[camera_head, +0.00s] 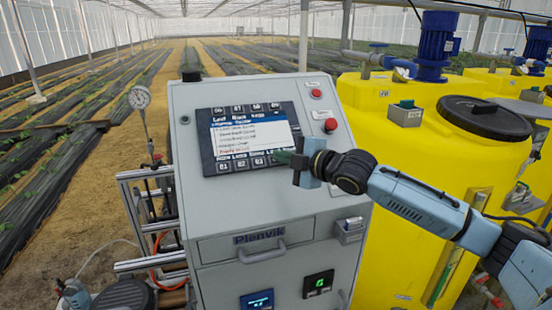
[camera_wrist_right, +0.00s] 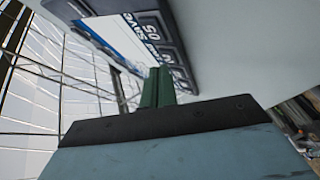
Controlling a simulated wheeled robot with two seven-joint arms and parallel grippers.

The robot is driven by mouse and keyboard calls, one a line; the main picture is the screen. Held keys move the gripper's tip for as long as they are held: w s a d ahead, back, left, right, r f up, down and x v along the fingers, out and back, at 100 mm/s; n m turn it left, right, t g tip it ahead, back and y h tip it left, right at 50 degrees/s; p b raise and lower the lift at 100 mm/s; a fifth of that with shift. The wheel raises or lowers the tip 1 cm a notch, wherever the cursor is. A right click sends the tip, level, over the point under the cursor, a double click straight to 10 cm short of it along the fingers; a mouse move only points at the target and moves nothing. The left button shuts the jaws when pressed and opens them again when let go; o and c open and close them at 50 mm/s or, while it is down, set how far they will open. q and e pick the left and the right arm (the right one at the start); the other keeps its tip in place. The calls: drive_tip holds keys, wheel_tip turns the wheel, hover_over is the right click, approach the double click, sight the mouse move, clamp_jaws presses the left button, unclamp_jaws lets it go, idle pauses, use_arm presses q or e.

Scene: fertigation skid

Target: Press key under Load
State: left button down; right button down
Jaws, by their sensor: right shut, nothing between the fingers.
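The dark operator panel (camera_head: 205,160) is on the sloped face of a grey cabinet. Its lit screen (camera_head: 250,135) shows a white list box, with a row of small labels along the bottom edge. One label may read Load, but the text is too small to be sure. Numbered keys (camera_head: 226,166) run below the screen. My right gripper (camera_head: 284,157) is shut and empty, its green fingertips at the panel's lower right, hiding keys there. In the right wrist view the shut green fingers (camera_wrist_right: 158,86) point at the key row, near a key marked 05 (camera_wrist_right: 151,30). Contact cannot be told.
Two red buttons (camera_head: 316,93) sit right of the panel. A drawer handle (camera_head: 262,256) and small displays are lower on the cabinet. Yellow tanks (camera_head: 400,130) stand close on the right, beside my right arm. A gauge (camera_head: 139,97) stands left of the cabinet.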

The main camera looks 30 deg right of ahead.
drive_tip(key=shift+w+d+f, duration=0.1)
drive_tip(key=shift+w+f, duration=0.2)
drive_tip(key=shift+f, duration=0.1)
idle(0.7)
idle(0.3)
drive_tip(key=shift+s+r+p, duration=0.5)
drive_tip(key=shift+r+p, duration=0.1)
drive_tip(key=shift+p, duration=0.1)
drive_tip(key=shift+s+r+p, duration=0.25)
drive_tip(key=shift+r+p, duration=0.05)
drive_tip(key=shift+r, duration=0.05)
drive_tip(key=shift+s+a+r+p, duration=0.25)
drive_tip(key=shift+s+r+p, duration=0.2)
drive_tip(key=shift+s+r, duration=0.3)
drive_tip(key=shift+s+a+r+p, duration=0.25)
drive_tip(key=shift+s+r+p, duration=0.2)
drive_tip(key=shift+s+r, duration=0.25)
drive_tip(key=shift+w, duration=0.1)
